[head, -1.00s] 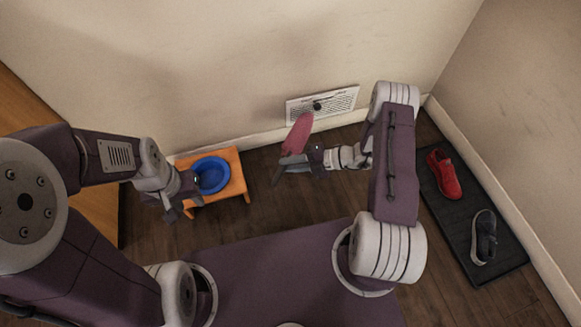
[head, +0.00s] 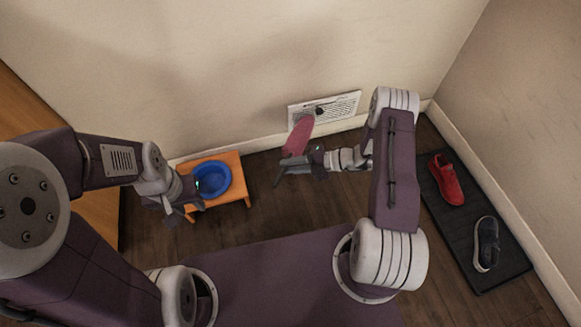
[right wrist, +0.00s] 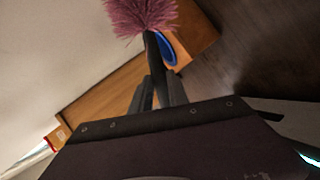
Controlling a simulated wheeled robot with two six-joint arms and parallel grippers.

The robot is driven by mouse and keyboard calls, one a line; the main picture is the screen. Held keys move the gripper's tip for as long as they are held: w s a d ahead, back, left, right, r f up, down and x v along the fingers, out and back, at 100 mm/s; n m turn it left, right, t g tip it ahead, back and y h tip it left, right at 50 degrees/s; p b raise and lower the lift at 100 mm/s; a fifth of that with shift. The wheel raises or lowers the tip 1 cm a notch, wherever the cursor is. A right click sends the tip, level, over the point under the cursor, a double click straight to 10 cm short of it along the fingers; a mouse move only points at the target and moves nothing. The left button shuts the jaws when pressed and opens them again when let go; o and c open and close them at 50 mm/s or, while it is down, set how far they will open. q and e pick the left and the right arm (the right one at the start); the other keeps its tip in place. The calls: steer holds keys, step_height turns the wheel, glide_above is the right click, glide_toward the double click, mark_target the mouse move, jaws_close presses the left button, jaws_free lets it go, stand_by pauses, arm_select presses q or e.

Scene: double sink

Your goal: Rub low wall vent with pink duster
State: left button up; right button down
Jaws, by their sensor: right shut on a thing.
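The low wall vent (head: 340,105) is a white slatted plate just above the baseboard, with a dark smudge or knob (head: 319,110) near its middle. My right gripper (head: 284,170) is shut on the dark handle (right wrist: 154,62) of the pink duster (head: 297,139). The duster's head points up toward the wall, its tip overlapping the vent's lower left in the head view; I cannot tell whether they touch. The pink fluff (right wrist: 142,15) also shows in the right wrist view. My left gripper (head: 180,211) hangs beside the orange stool, its jaw opening unclear.
An orange stool (head: 237,170) holds a blue bowl (head: 212,181) near the wall. A dark mat (head: 474,226) at right carries a red shoe (head: 446,180) and a dark shoe (head: 487,244). A wooden cabinet (head: 88,203) stands at left. Floor between stool and mat is open.

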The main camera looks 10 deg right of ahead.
steer(key=shift+w, duration=0.2)
steer(key=d, duration=0.7)
steer(key=shift+w, duration=0.25)
stand_by(0.4)
steer(key=a+p, duration=0.3)
steer(key=a, duration=0.4)
steer(key=shift+s, duration=0.2)
